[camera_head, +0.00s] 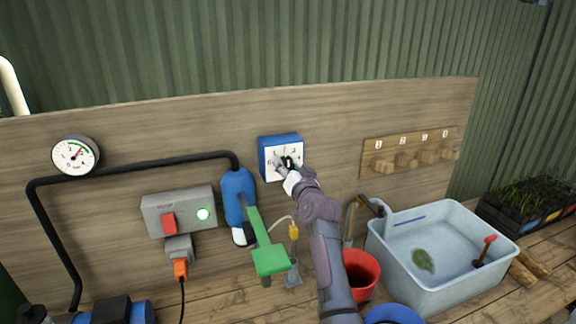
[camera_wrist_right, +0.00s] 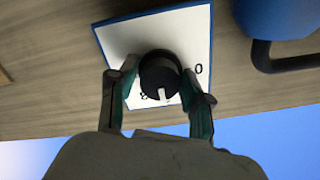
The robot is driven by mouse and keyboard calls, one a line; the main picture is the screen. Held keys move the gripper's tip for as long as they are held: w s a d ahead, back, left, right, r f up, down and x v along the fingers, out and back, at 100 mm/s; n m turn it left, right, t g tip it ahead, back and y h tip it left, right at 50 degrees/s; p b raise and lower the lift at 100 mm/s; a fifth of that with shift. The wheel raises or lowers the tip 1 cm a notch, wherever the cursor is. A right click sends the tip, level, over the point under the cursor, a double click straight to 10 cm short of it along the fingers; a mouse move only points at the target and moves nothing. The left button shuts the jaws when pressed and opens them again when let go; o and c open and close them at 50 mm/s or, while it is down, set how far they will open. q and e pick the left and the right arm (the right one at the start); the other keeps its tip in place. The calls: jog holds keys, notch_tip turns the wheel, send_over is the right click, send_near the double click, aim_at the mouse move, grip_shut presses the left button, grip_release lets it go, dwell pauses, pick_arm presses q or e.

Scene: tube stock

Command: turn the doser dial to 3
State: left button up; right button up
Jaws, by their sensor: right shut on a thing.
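The doser (camera_head: 266,160) is a blue box with a white numbered face, mounted on the wooden back panel. My right gripper (camera_head: 287,163) is at its face and covers much of the dial. In the right wrist view the black round dial (camera_wrist_right: 160,75) has a white pointer mark, and the doser's white face (camera_wrist_right: 125,45) lies behind it. My right gripper's two fingers (camera_wrist_right: 160,92) stand on either side of the dial, shut on it. A 0 shows beside the right finger; other figures are partly hidden. My left gripper is not in view.
A blue valve body with a green lever (camera_head: 270,259) is left of my right arm. A red bucket (camera_head: 362,272) and a pale basin (camera_head: 440,285) stand at the right. A numbered peg board (camera_head: 373,158) hangs right of the doser.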

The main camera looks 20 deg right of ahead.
jog(key=m+p, duration=0.1)
jog(key=m, duration=0.3)
jog(key=shift+m, duration=0.3)
jog(key=shift+m+p, duration=0.55)
jog(key=shift+m, duration=0.95)
jog(key=o, duration=1)
jog(key=shift+c, duration=0.2)
